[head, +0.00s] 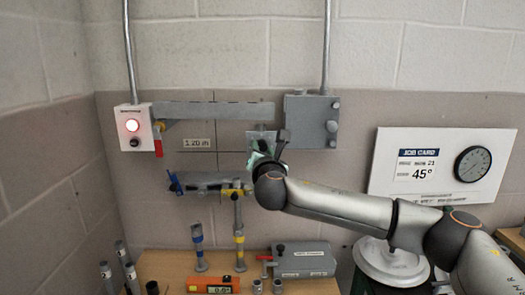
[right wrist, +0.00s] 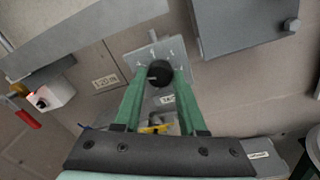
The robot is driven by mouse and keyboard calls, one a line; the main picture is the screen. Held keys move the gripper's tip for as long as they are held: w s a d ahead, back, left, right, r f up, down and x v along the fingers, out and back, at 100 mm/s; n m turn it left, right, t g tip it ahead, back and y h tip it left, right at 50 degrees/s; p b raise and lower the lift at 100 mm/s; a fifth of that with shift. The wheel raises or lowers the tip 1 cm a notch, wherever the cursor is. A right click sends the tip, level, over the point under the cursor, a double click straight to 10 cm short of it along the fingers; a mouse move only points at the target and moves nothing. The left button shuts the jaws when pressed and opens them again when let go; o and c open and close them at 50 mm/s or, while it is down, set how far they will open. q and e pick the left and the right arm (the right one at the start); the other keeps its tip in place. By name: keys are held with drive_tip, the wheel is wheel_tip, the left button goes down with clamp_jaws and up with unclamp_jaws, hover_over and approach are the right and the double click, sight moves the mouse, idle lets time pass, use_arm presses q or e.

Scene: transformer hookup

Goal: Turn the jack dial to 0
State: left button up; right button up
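The jack dial (right wrist: 158,73) is a round black knob on a grey plate (right wrist: 126,53) with small white marks, in the right wrist view. My right gripper (right wrist: 162,80) has its two green fingers reaching up to the dial, one on each side. I cannot tell whether both fingers press on it. In the head view the right gripper (head: 261,157) is at the wall, in front of the plate (head: 262,139), and it hides the dial. The dial's pointer is too small to read. My left gripper is not in view.
A grey box (head: 311,120) is right of the plate, with a grey bar (head: 215,109) to its left. A job card board (head: 442,165) reads 45°. Several tools stand on the wooden bench (head: 176,265) below.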

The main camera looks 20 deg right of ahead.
clamp_jaws()
drive_tip(key=shift+f, duration=0.15)
drive_tip(key=shift+f+m+b, duration=0.15)
drive_tip(key=shift+m+b, duration=0.65)
drive_tip(key=shift+m, duration=0.3)
drive_tip(key=m+b, duration=0.4)
drive_tip(key=m, duration=0.6)
drive_tip(key=shift+f+h, duration=0.1)
drive_tip(key=shift+h, duration=0.2)
drive_tip(key=shift+m+t+b, duration=0.3)
drive_tip(key=shift+m+b, duration=0.4)
drive_tip(key=shift+m, duration=0.8)
